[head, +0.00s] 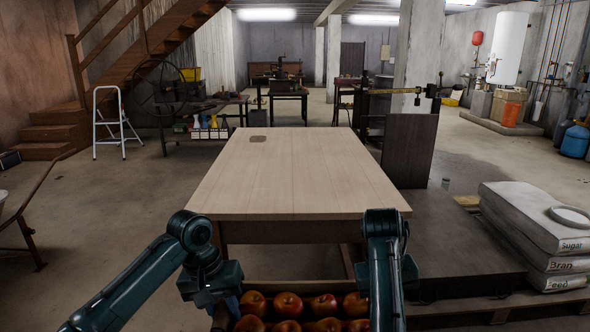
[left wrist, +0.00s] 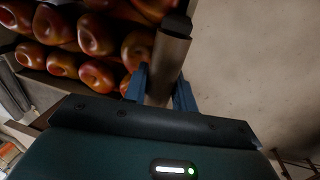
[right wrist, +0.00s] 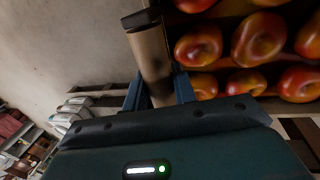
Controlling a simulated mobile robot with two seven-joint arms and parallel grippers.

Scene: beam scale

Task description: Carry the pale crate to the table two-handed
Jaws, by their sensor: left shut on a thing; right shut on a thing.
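The pale crate (head: 322,286), filled with red apples (head: 288,304), is at the bottom of the head view, close to me and partly cut off by the frame edge. The wooden table (head: 300,180) stands just beyond it, and the crate is at the table's near side. My left gripper (left wrist: 160,88) is shut on the crate's left end, with a pale bar between its fingers. My right gripper (right wrist: 156,92) is shut on the crate's right end in the same way. In the head view my right arm hides its fingers.
Sacks (head: 535,235) with a round dish on top lie on a pallet at the right. A dark panel (head: 408,150) stands by the table's far right. A stepladder (head: 115,122) stands left.

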